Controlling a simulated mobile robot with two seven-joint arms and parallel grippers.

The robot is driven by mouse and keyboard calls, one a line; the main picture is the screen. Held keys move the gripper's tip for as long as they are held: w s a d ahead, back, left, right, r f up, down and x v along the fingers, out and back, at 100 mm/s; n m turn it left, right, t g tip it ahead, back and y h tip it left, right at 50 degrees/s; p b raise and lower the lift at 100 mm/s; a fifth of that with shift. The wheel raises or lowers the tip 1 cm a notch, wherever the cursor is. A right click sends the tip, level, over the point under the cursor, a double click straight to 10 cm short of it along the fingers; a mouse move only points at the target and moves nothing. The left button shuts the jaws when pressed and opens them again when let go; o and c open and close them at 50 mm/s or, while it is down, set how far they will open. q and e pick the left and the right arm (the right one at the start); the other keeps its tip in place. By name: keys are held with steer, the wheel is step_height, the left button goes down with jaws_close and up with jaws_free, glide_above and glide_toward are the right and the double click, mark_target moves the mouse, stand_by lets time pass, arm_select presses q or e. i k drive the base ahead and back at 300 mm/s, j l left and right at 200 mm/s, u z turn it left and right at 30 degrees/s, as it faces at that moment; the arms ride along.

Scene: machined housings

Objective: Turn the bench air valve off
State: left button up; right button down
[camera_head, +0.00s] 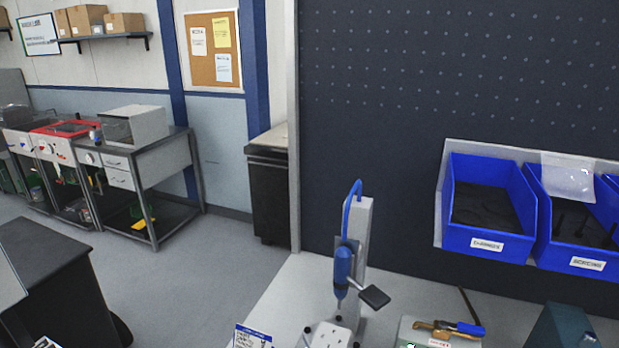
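A brass valve (432,326) with a blue lever (460,328) sits on top of a pale grey-green block (410,333) at the bottom edge of the head view, right of centre. It looks like the bench air valve. The lever lies roughly level, pointing right and roughly in line with the brass body. A small label with red print is on the block below it, too small to read. The block's lower part is cut off by the frame. Neither my left nor my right gripper shows in this view.
Left of the valve, a grey post (358,235) holds a blue tool (342,268) with a hose, above the pale bench top (285,300). A dark teal object (558,328) stands right. Blue bins (490,210) hang on the dark pegboard (400,90) behind.

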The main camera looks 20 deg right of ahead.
mark_target(462, 327)
steer(key=z, duration=1.45)
